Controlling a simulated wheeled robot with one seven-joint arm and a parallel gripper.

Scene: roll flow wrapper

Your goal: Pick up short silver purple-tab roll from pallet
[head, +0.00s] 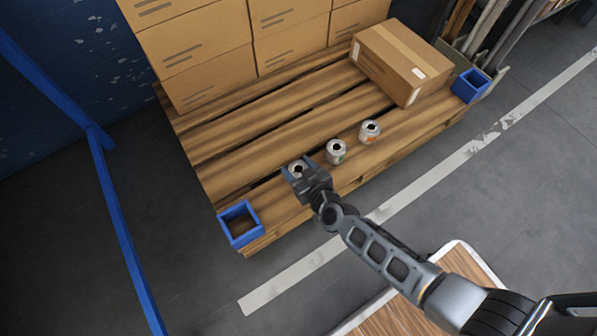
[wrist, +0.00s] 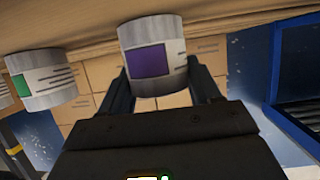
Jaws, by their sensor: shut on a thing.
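The short silver roll with the purple tab (wrist: 149,61) is between the two fingers of my gripper (wrist: 160,90) in the wrist view, and the fingers are shut on it. In the head view the same roll (head: 297,168) is at the front left of the wooden pallet (head: 230,155), with my gripper (head: 296,172) around it. I cannot tell whether the roll touches the boards. A silver roll with a green tab (wrist: 42,80) is beside it in the wrist view. The purple tab is hidden in the head view.
Two more silver rolls, a middle one (head: 336,151) and a farther one (head: 370,131), stand in a row to the right. Stacked cartons (head: 200,50) and a single carton (head: 402,62) are behind.

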